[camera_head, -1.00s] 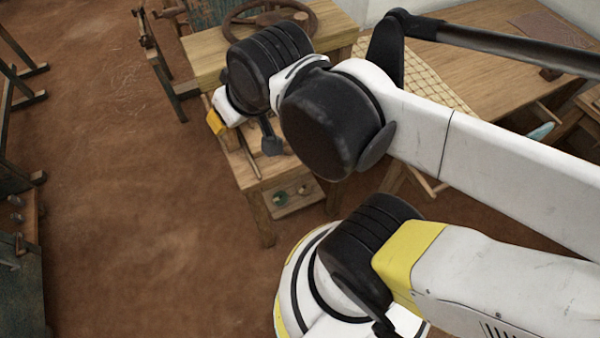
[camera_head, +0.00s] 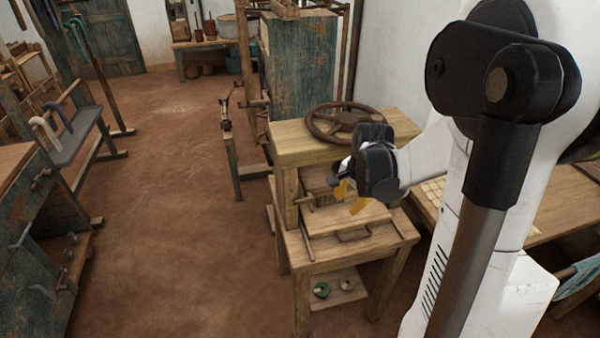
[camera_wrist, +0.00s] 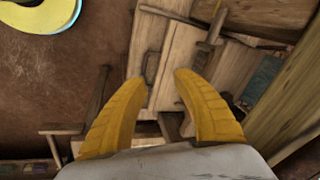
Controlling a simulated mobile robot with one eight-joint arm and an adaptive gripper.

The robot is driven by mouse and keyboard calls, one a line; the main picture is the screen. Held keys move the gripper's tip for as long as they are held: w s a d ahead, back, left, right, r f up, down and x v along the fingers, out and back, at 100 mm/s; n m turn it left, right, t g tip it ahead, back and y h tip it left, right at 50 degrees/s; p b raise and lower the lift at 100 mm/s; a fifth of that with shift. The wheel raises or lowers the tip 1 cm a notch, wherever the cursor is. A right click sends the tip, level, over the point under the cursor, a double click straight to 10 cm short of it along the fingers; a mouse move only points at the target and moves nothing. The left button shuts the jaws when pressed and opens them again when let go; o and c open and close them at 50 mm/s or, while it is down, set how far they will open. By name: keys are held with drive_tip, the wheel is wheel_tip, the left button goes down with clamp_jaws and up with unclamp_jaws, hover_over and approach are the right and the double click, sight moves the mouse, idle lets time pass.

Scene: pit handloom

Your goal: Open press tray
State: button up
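The press (camera_head: 300,150) is a wooden stand with a dark handwheel (camera_head: 345,121) on top. Its tray (camera_head: 380,241) is a flat wooden board at the front, with a dark curved handle (camera_head: 353,236). The tray looks pushed in, though my gripper and wrist cover part of it. My gripper (camera_head: 350,198) is above the tray with its yellow fingers apart. In the wrist view the open, empty fingers (camera_wrist: 158,74) point at the tray board (camera_wrist: 179,65). The handle (camera_wrist: 150,66) lies just beyond the left fingertip; I cannot tell the gap.
A shelf (camera_head: 338,290) with small round items sits under the press. A table with a checked cloth (camera_head: 432,190) is to the right, partly behind my arm. A worn green cabinet (camera_head: 30,250) stands at left. The brown floor (camera_head: 180,230) between is clear.

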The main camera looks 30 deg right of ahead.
sight(360, 236)
drive_tip(key=d+f+m+b, duration=0.1)
drive_tip(key=d+f, duration=0.1)
drive_tip(key=f, duration=0.4)
drive_tip(key=d+f+m+b, duration=0.2)
drive_tip(key=d+f, duration=0.1)
drive_tip(key=f, duration=0.4)
drive_tip(key=d+f+m+b, duration=0.1)
drive_tip(key=d+f, duration=0.2)
drive_tip(key=f, duration=0.4)
drive_tip(key=shift+w+f+m+g+y+b, duration=0.1)
drive_tip(key=shift+w+m+g+y+b, duration=0.1)
drive_tip(key=shift+m+g+y+b, duration=0.15)
clamp_jaws()
